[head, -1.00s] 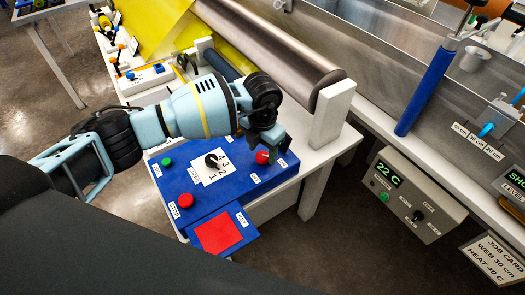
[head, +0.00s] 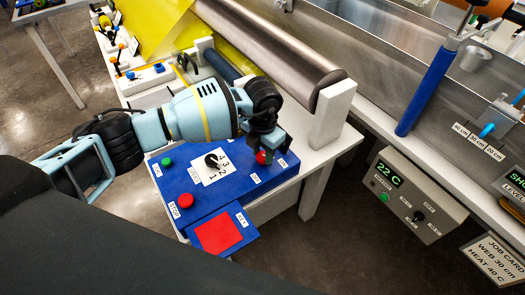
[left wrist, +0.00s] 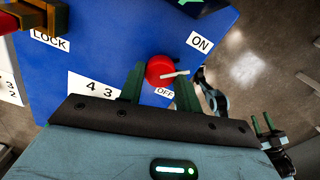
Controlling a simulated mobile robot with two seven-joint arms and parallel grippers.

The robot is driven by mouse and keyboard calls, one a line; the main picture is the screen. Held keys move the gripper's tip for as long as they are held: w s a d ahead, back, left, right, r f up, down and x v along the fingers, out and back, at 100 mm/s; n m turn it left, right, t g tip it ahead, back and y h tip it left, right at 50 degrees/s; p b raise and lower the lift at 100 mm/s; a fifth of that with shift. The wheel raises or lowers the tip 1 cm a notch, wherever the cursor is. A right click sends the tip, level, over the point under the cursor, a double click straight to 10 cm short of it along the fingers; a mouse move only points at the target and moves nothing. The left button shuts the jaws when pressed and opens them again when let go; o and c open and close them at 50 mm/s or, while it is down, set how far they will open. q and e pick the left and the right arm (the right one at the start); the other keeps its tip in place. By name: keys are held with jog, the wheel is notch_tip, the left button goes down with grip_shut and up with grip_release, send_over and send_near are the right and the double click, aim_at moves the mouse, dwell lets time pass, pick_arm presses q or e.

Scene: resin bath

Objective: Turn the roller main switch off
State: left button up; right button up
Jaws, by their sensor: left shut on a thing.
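The roller main switch is a red round knob (head: 262,157) at the far right end of the blue control box (head: 208,208). In the left wrist view the knob (left wrist: 159,68) has a white pointer bar aimed right, between the ON label (left wrist: 200,42) and the OFF label (left wrist: 165,92). My left gripper (head: 266,152) reaches down over the knob. In the left wrist view its green fingers (left wrist: 160,88) are shut on the knob, one on each side. What looks like my right gripper (left wrist: 264,124) is small at the right of that view, its fingers apart and empty.
The box also carries a green button (head: 167,162), a red button (head: 186,201) and a black numbered dial (head: 211,160). A white post (head: 334,115) and a steel roller (head: 275,50) stand close behind my left gripper.

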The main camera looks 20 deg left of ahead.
pick_arm(q)
jog(key=shift+m, duration=0.3)
pick_arm(e)
jog(key=shift+s, duration=0.1)
pick_arm(q)
jog(key=m, duration=0.4)
jog(key=m+b, duration=0.1)
jog(key=m, duration=0.3)
jog(key=m+b, duration=0.1)
jog(key=m, duration=0.4)
jog(key=shift+w, duration=0.1)
jog(key=m+b, duration=0.1)
jog(key=m, duration=0.1)
jog(key=shift+m, duration=0.4)
jog(key=shift+m+b, duration=0.3)
jog(key=shift+m, duration=0.3)
pick_arm(e)
jog(key=shift+g, duration=0.4)
jog(key=f, duration=0.1)
jog(key=s+f, duration=0.1)
jog(key=f, duration=0.1)
jog(key=s+f, duration=0.1)
jog(key=shift+s+a+f, duration=0.1)
jog(key=shift+f, duration=0.1)
jog(key=shift+s, duration=0.1)
pick_arm(q)
jog(key=o, duration=1)
jog(key=shift+c, duration=0.2)
